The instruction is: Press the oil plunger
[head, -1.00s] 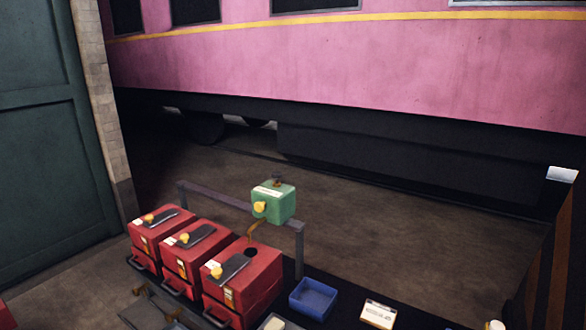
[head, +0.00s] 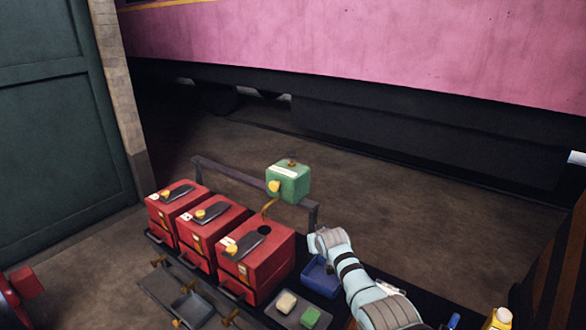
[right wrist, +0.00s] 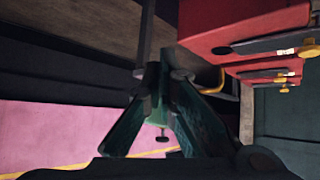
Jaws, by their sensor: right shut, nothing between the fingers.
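The green oil tank (head: 289,182) sits on a grey rail above the red boxes, with a yellow knob on its front and a small brown plunger knob (head: 291,163) on top. In the right wrist view the tank is mostly hidden behind my fingers, and a dark knob (right wrist: 162,139) shows below it, upside down. My right gripper (right wrist: 160,75) is shut and empty. In the head view my right arm reaches in from the bottom, its wrist to the right of and below the tank, apart from it; its fingertips are not clear there. My left gripper is not in view.
Three red boxes (head: 257,258) stand left of my right arm. A blue tray (head: 319,281) is partly behind my right wrist. A grey tray (head: 284,321) holds a cream block and a green block. A yellow bottle (head: 501,318) stands at lower right. Open floor lies behind the rail.

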